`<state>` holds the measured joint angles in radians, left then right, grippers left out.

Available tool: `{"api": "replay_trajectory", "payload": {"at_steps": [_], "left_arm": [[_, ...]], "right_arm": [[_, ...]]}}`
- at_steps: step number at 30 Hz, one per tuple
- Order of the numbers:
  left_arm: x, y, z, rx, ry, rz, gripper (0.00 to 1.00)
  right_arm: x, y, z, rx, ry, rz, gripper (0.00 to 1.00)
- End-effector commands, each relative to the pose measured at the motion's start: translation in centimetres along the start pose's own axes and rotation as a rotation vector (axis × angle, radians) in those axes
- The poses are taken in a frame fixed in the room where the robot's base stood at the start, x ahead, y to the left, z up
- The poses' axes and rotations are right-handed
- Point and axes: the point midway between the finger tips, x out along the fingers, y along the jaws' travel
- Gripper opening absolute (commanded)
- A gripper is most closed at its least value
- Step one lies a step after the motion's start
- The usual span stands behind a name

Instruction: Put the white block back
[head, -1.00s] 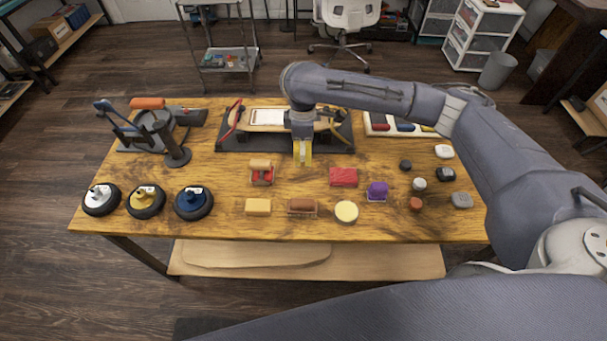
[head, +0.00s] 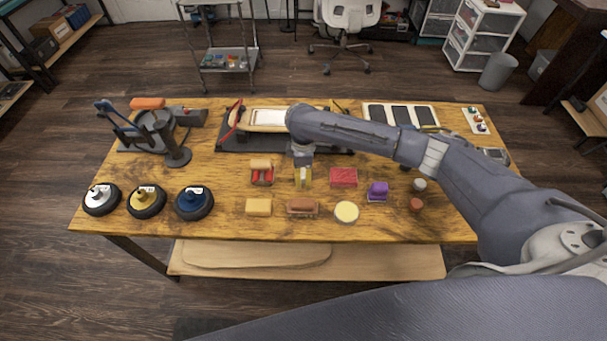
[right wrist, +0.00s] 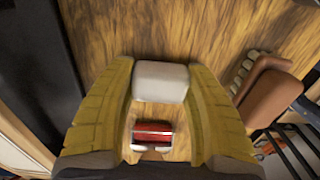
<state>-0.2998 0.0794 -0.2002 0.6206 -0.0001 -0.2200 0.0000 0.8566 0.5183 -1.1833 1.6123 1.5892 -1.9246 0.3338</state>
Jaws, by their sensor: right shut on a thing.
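My right gripper (head: 303,180) has yellow fingers and points down in the middle of the wooden table (head: 230,225), in front of the skateboard. It is shut on the white block, which shows between the fingers in the right wrist view (right wrist: 160,82). The block is low over the table; I cannot tell whether it touches. A holder with red parts and a tan top (head: 262,173) is just left of the gripper, and a red block (head: 343,177) is to its right. My left gripper is not in view.
The skateboard (head: 265,117) lies on a dark mat behind the gripper, partly hidden by my arm. In front are a yellow block (head: 258,207), a brown brush (head: 302,206) and a round cream tin (head: 346,212). A purple item (head: 378,190) stands to the right.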

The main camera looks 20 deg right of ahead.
Motion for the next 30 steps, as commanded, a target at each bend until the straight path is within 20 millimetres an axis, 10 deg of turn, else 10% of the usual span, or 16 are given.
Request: {"api": "replay_trajectory", "payload": {"at_steps": [14, 15, 19, 30], "left_arm": [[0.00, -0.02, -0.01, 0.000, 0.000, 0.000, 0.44], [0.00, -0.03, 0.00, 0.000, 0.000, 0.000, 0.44], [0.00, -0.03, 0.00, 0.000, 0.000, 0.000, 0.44], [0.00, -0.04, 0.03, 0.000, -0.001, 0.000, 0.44]], "right_arm": [[0.79, 0.05, 0.00, 0.001, 0.001, 0.001, 0.19], [0.76, 0.05, 0.00, 0.001, 0.001, 0.001, 0.57], [0.74, 0.05, 0.01, 0.001, 0.001, 0.001, 0.72], [0.14, 0.13, 0.01, 0.000, 0.001, 0.003, 0.73]]}}
